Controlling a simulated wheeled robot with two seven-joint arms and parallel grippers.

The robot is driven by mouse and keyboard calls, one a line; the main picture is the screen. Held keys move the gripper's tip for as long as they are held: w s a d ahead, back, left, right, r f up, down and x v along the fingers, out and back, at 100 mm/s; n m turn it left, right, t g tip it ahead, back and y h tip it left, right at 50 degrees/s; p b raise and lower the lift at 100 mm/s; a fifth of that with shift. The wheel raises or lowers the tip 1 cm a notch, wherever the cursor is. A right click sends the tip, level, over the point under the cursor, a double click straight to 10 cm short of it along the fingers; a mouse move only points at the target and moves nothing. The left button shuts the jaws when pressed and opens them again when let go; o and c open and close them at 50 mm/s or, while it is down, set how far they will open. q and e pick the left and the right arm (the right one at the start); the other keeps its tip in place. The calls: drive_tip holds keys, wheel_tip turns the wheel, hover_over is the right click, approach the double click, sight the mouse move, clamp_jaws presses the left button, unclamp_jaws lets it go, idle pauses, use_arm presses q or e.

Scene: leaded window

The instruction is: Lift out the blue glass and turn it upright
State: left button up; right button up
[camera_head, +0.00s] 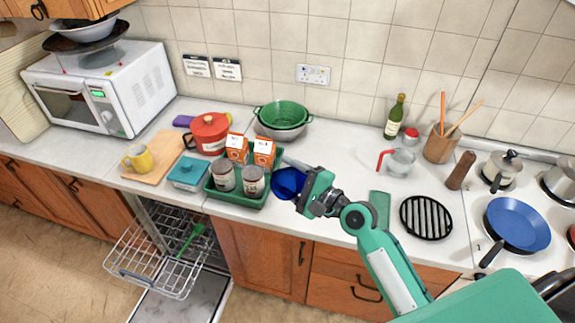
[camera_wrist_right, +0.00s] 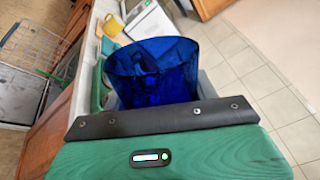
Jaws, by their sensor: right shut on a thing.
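The blue glass (camera_head: 286,183) is at the right end of the green tray (camera_head: 238,200), at the counter's front. My right gripper (camera_head: 300,190) reaches in from the right and is shut on the glass. In the right wrist view the dark blue, see-through glass (camera_wrist_right: 155,75) stands out beyond the gripper's dark edge (camera_wrist_right: 160,118). The gripper hides part of the glass in the head view. I cannot tell for sure which way up it is, or whether it touches the tray or counter. My left gripper is not in view.
The tray holds two orange cartons (camera_head: 263,153) and two tins (camera_head: 253,182). A red pot (camera_head: 209,132), green colander (camera_head: 281,114) and glass measuring jug (camera_head: 400,162) stand around. The dishwasher rack (camera_head: 160,250) is pulled out below. Some counter right of the gripper is clear.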

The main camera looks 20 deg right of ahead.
drive_tip(key=m+p, duration=0.1)
drive_tip(key=r+m+p, duration=0.1)
drive_tip(key=shift+m, duration=0.3)
drive_tip(key=shift+f+m, duration=0.35)
drive_tip(key=shift+m, duration=0.55)
drive_tip(key=m, duration=0.3)
drive_tip(key=shift+w+d+m, duration=0.1)
drive_tip(key=shift+m, duration=0.3)
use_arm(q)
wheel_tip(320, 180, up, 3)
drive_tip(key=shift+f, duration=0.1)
use_arm(e)
drive_tip(key=m, duration=0.4)
drive_tip(key=shift+d, duration=0.1)
drive_tip(key=shift+w, duration=0.1)
